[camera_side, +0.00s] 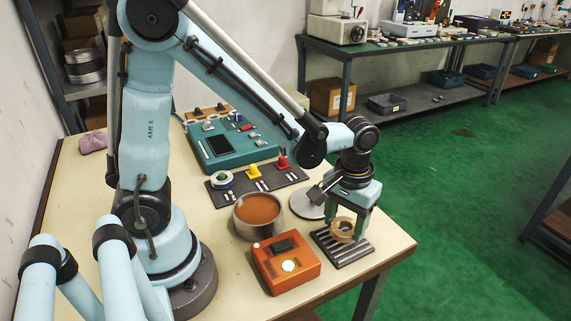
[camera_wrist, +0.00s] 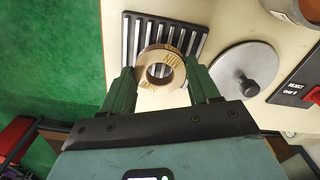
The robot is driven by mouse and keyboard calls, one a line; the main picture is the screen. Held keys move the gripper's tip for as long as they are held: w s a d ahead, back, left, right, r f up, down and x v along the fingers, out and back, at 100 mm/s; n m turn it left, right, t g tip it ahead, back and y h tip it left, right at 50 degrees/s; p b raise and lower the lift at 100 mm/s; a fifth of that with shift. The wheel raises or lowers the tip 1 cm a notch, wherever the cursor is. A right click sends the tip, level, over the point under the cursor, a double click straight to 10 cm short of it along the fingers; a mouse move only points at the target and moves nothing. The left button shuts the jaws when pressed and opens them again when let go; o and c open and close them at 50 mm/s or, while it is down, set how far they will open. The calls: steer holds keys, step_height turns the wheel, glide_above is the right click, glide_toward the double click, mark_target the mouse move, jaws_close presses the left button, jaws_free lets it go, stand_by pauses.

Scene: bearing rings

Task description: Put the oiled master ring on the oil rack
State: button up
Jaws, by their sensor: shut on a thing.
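A tan ring (camera_side: 342,230) with a wide centre hole is between the fingers of my gripper (camera_side: 349,222). The ring (camera_wrist: 163,56) also shows in the wrist view, with dark lettering on its face. My gripper (camera_wrist: 162,85) is shut on it, one finger on each side. The dark slatted rack (camera_side: 343,249) lies on the table beneath the ring. The rack (camera_wrist: 134,37) is behind the ring in the wrist view. I cannot tell whether the ring touches the slats.
A pot of brown liquid (camera_side: 258,213) stands left of the rack, with an orange box (camera_side: 286,263) in front of it. A round grey lid with a knob (camera_wrist: 246,74) lies beside the rack. The table's right edge (camera_side: 405,250) is close. A teal device (camera_side: 225,146) stands farther back.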

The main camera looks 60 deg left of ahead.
steer(key=shift+f, duration=0.8)
stand_by(1.1)
steer(key=o, duration=1.3)
steer(key=shift+r, duration=3.75)
steer(key=s+a+r+m+t, duration=0.1)
steer(key=a+t, duration=0.1)
steer(key=s+a+r+m+t, duration=0.1)
steer(key=a+r+t, duration=0.1)
steer(key=s+a+r+m+t, duration=0.1)
steer(key=s+m+t, duration=0.1)
steer(key=t, duration=0.1)
steer(key=shift+s+a+r, duration=0.1)
steer(key=shift+a+r, duration=0.1)
steer(key=shift+a, duration=0.2)
